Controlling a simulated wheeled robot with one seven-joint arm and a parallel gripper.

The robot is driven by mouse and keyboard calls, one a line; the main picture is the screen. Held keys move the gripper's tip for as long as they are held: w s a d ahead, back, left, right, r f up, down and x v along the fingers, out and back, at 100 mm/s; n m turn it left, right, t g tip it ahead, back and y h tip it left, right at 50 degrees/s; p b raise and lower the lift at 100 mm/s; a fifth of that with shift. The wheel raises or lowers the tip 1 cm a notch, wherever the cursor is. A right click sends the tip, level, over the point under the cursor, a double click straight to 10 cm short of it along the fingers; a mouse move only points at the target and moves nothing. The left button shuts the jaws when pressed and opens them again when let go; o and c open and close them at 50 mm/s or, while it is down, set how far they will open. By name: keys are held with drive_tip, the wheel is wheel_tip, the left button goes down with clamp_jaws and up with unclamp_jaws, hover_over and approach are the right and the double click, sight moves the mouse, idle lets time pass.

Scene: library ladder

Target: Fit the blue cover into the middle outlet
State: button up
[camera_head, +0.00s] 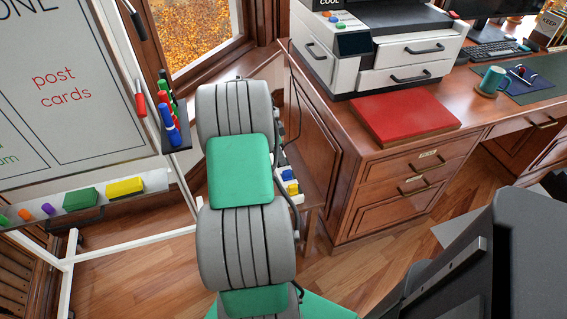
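A small white piece with blue and yellow parts (290,186) shows just right of my grey and green arm, on a low wooden stand between the arm and the desk. The arm hides its left part. The blue part may be the blue cover, but it is too small to tell. I cannot make out the middle outlet. My gripper is not in view; only thick grey and green arm links show, running down the middle of the picture.
A wooden desk (400,195) with a printer (375,45), red book (404,117) and mug (492,80) stands at the right. A whiteboard (70,95) with a marker tray stands at the left. A dark object (480,260) fills the lower right. Wooden floor shows between.

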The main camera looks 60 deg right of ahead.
drive_tip(key=w+a+r+n+t, duration=0.1)
drive_tip(key=w+a+r+n, duration=0.5)
drive_tip(key=w+a+r, duration=0.3)
drive_tip(key=w+a+r+n+t, duration=0.15)
drive_tip(key=a+n, duration=0.25)
drive_tip(key=a, duration=0.5)
drive_tip(key=w+a+r+n+t, duration=0.1)
drive_tip(key=w+a+r+n, duration=0.15)
drive_tip(key=a+n, duration=0.45)
drive_tip(key=s+a+n+y, duration=0.1)
drive_tip(key=s+a+n, duration=0.2)
drive_tip(key=a, duration=0.8)
drive_tip(key=s+a+n+t+y, duration=0.1)
drive_tip(key=s+a+n, duration=0.2)
drive_tip(key=a+n, duration=0.4)
drive_tip(key=a, duration=0.4)
drive_tip(key=shift+f, duration=0.3)
drive_tip(key=shift+s+d, duration=0.1)
